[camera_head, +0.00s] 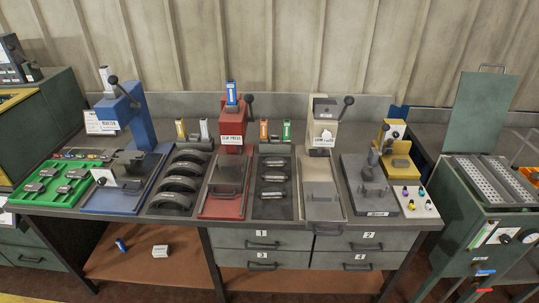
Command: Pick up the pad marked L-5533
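No label L-5533 can be read; any markings on the parts are too small. Several small grey pad-like blocks (72,189) lie in a green tray (25,196) at the left end of the bench. Several dark pad-like parts (273,177) lie in a row in a dark tray (287,210) between the red and beige presses. Several curved dark brake shoes (180,183) lie in another dark tray left of the red press. Neither of my grippers shows in the head view.
A blue press (140,125), red press (232,135) and beige press (322,135) stand along the workbench. A yellow press (397,155) stands at right. Drawers (262,240) sit under the bench. A small white box (160,251) lies on the lower shelf. A green cabinet (460,210) stands right.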

